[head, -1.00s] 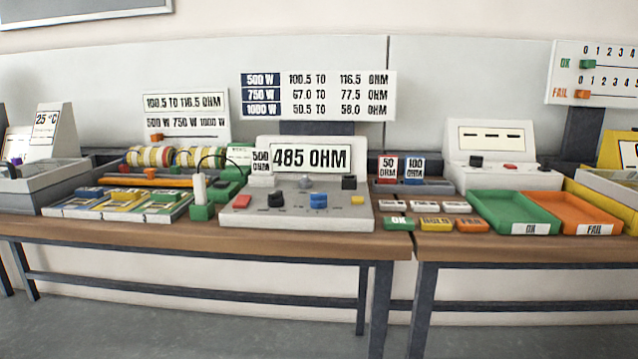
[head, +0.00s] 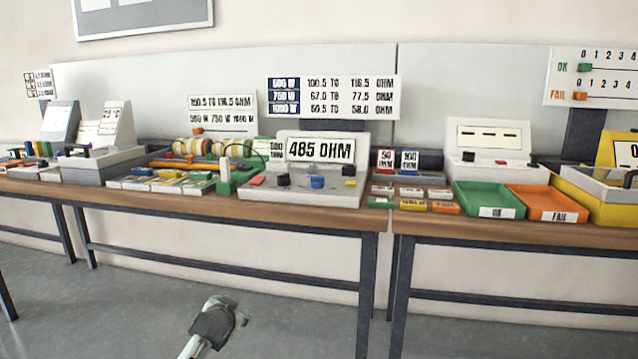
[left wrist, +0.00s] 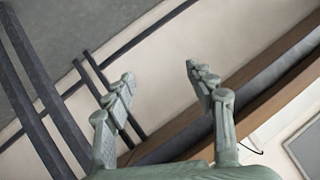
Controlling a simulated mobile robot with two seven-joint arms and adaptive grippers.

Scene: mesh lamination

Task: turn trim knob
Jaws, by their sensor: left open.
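The grey-white meter (head: 300,196) on the left bench reads "485 OHM" on its raised display (head: 320,150). Its top carries a blue knob (head: 317,182), a black knob (head: 283,180), a red part (head: 257,181) and a small grey knob. No label shows which one is the trim knob. My left gripper (head: 225,312) is low in front of the bench, well below and apart from the meter. In the left wrist view its fingers (left wrist: 165,85) are spread with nothing between them. My right gripper is not in view.
A wooden bench edge (head: 200,208) runs across, with dark legs and rails below. Left of the meter stand a green-based white post (head: 225,176) and coloured coils. Green (head: 488,209) and orange (head: 560,214) trays lie at right. Floor space in front is open.

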